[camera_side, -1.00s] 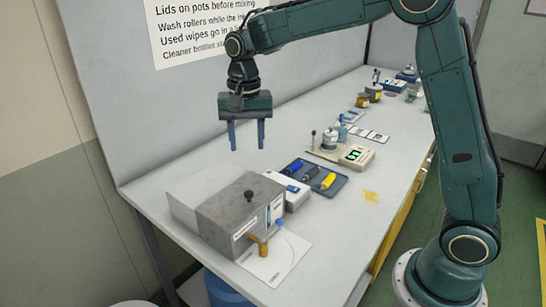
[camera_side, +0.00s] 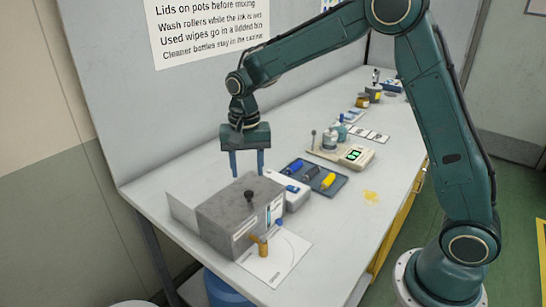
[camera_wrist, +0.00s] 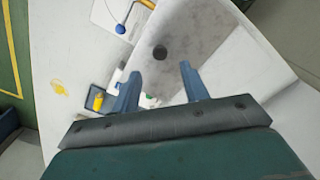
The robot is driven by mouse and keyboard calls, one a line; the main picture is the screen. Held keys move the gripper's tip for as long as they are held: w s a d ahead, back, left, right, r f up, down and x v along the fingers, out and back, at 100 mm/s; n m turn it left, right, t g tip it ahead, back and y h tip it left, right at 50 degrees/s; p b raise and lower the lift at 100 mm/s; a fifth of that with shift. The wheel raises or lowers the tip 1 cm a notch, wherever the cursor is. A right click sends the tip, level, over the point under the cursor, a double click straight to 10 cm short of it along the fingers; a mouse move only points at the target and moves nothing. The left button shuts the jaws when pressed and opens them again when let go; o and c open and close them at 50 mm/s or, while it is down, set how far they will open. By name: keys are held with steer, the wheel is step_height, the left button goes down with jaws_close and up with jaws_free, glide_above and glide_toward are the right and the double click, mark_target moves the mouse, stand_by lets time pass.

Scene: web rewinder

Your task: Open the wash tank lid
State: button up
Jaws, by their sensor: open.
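The wash tank (camera_side: 240,218) is a grey metal box at the front left of the bench. Its lid (camera_side: 228,203) lies flat and shut on top, with a dark round knob (camera_side: 249,195) standing up from it. In the wrist view the knob (camera_wrist: 160,52) shows on the grey lid (camera_wrist: 195,35), beyond my fingertips. My gripper (camera_side: 248,174) is open and empty, with its two blue fingers pointing down. It is above the tank near the knob, apart from it. In the wrist view my gripper (camera_wrist: 159,73) has a clear gap between its fingers.
A brass tap (camera_side: 262,246) sticks out of the tank's front over a white sheet (camera_side: 285,262). A white box (camera_side: 294,193) and a blue tray (camera_side: 325,184) with rollers stand close behind the tank. A wall rises at the left.

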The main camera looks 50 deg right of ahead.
mark_target(248, 192)
steer(key=shift+f, duration=3.3)
steer(key=shift+c, duration=0.5)
jaws_close()
